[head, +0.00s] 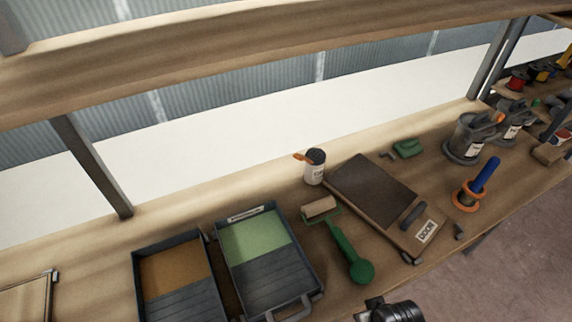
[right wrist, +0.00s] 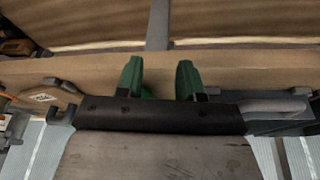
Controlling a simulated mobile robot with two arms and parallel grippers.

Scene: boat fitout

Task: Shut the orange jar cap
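A small white jar (head: 314,175) with a dark round top stands upright at the back middle of the bench in the head view. An orange cap (head: 302,157) sticks out to the left of its top and does not cover it. Whether the cap is hinged to the jar is too small to tell. My right gripper (right wrist: 160,80) shows in the right wrist view with two green fingers apart and nothing between them. Neither jar nor cap can be made out in that view. My left gripper is not in view.
Left of the jar are two paint trays, one brown (head: 176,271) and one green (head: 254,241). A green-handled roller (head: 345,249) lies in front of it, and a brown board-like case (head: 372,190) to its right. Grey pots (head: 470,138) stand farther right. A shelf runs overhead.

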